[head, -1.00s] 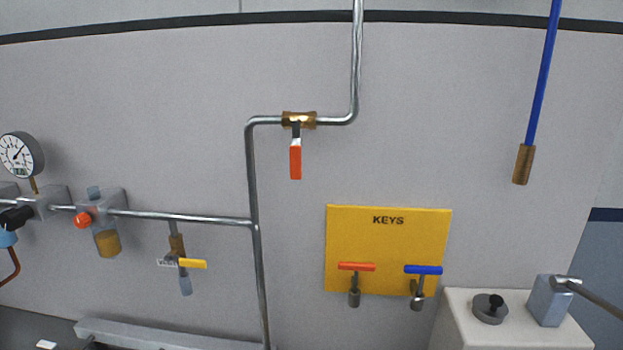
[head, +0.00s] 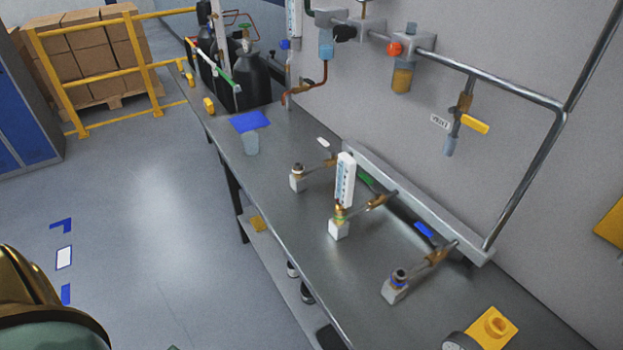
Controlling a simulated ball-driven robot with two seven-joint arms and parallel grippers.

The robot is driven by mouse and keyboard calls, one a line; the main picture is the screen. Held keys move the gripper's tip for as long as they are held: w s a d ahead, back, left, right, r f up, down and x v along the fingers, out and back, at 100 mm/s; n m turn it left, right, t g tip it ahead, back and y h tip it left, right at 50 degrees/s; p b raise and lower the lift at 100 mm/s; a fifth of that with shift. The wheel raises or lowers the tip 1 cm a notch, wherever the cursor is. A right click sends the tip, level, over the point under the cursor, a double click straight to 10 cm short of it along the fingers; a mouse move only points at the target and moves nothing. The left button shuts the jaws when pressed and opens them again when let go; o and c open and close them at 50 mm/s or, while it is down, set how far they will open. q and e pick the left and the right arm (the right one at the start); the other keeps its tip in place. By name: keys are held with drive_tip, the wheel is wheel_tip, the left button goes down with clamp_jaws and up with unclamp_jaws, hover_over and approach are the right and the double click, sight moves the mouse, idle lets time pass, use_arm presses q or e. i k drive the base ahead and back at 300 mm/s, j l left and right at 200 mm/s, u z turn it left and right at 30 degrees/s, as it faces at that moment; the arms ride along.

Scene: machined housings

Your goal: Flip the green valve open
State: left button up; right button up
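A small green handle (head: 365,180) shows low on the long grey rail (head: 400,195) at the back of the bench, just right of a white flow tube (head: 345,180) that stands in front of it. Its exact angle is hard to tell. A blue handle (head: 424,229) sits farther right along the same rail. Three short brass-and-steel branches run from the rail to small blocks on the bench top. Neither of my grippers is in view.
The grey bench (head: 270,195) runs along the wall, with open floor to its left. A yellow-handled valve (head: 475,124) and an orange-red knob (head: 394,48) are on the wall piping. Yellow railings (head: 96,77) stand at the back left.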

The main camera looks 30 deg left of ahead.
sight(364, 177)
drive_tip(key=k+u, duration=0.1)
drive_tip(key=u, duration=0.45)
drive_tip(key=i+j, duration=0.1)
drive_tip(key=j, duration=0.45)
drive_tip(key=i+j+u, duration=0.1)
drive_tip(key=j, duration=0.4)
drive_tip(key=i+j, duration=0.1)
drive_tip(key=j, duration=0.45)
drive_tip(key=i+j, duration=0.1)
drive_tip(key=j, duration=0.4)
drive_tip(key=u, duration=0.05)
